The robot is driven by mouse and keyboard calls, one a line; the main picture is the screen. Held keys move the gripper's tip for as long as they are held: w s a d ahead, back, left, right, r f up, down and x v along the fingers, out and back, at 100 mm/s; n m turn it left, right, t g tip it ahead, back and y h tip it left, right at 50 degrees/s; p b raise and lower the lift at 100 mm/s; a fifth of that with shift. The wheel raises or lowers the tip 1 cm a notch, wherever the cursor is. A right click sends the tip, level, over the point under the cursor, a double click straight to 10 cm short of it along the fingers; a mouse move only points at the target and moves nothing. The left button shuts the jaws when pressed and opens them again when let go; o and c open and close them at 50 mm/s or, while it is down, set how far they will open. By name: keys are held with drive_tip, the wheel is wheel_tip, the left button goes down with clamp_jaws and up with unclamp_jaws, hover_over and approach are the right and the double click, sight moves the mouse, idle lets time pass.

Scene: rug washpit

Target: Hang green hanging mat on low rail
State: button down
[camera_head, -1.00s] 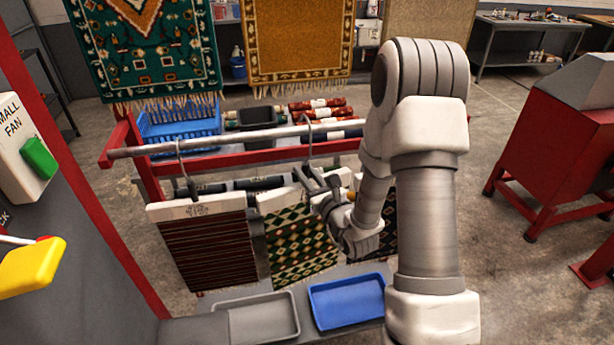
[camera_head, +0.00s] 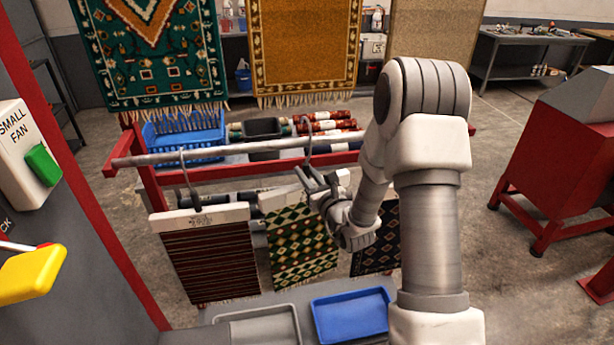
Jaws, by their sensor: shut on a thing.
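The green hanging mat (camera_head: 300,243), with a diamond pattern and a white top bar, hangs in front of the rack. My gripper (camera_head: 316,182) is shut on it at the hanger near the top bar. The dark hook (camera_head: 308,148) above the bar is at the silver low rail (camera_head: 225,149). I cannot tell whether the hook rests on the rail or is only beside it. My fingers and wrist hide part of the mat's right top side.
A red striped mat (camera_head: 210,262) hangs on the rail to the left. A dark patterned mat (camera_head: 378,240) is to the right, partly behind my arm. Below are a grey tray (camera_head: 258,316) and a blue tray (camera_head: 350,334). A red machine (camera_head: 560,170) stands right.

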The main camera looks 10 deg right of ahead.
drive_tip(key=shift+f, duration=0.1)
idle(0.3)
drive_tip(key=shift+f+b, duration=1.95)
drive_tip(key=shift+b, duration=0.15)
drive_tip(key=c, duration=0.7)
unclamp_jaws()
drive_tip(key=shift+f, duration=0.1)
drive_tip(key=shift+p+v, duration=3.8)
drive_tip(key=shift+v, duration=4.9)
